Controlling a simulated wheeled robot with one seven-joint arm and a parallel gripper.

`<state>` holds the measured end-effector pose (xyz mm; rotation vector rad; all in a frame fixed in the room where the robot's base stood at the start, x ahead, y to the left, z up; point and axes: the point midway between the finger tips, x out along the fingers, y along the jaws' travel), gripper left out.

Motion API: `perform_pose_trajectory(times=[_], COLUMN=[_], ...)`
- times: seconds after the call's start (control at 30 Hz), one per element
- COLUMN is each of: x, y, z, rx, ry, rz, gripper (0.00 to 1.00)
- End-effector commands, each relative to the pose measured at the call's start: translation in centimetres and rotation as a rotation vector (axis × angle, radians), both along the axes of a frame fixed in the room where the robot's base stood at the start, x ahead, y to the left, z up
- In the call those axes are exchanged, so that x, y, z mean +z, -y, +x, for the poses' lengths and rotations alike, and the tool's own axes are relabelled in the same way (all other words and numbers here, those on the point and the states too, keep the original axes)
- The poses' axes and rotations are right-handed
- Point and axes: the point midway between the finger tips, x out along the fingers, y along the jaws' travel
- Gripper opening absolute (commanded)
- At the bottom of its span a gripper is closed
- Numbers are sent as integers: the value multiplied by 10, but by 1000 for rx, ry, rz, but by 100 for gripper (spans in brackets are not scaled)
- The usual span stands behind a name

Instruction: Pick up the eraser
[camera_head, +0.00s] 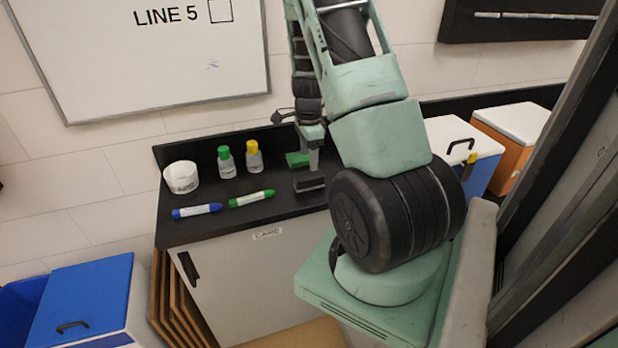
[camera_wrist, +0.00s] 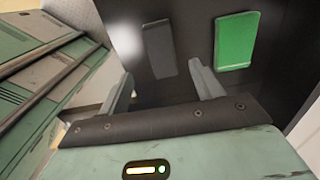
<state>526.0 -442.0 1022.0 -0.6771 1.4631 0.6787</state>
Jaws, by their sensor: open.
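A dark grey block (camera_head: 309,182), which looks like a board eraser, lies on the black counter near its right part. In the wrist view the dark block (camera_wrist: 159,50) lies beyond and between my fingertips, with no contact visible. A green block (camera_head: 295,159) lies just behind it; the wrist view shows the green block (camera_wrist: 236,40) to the right of the fingers. My gripper (camera_head: 314,164) points down over the counter close to both blocks. In the wrist view my gripper (camera_wrist: 161,69) has its two fingers apart and nothing between them.
A blue marker (camera_head: 196,211), a green marker (camera_head: 251,198), a white cup (camera_head: 181,178), a green-capped bottle (camera_head: 226,163) and a yellow-capped bottle (camera_head: 254,160) stand or lie left on the counter (camera_head: 225,229). A whiteboard (camera_head: 150,65) hangs behind. White-lidded boxes are at right.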

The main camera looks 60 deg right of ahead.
Motion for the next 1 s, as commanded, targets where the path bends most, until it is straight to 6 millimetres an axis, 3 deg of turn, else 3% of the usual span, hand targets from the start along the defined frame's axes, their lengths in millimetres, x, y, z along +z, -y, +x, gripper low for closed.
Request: perform_pose_trajectory(times=[0.1,0.47,0.73,1.0], x=[-18,-43,-76,-85], y=[0,1,3,3], z=[-1,0,0,1], rx=[0,1,2,2], ry=[-2,-1,-1,2], rz=[2,2,2,-1], gripper=[65,65,65,65])
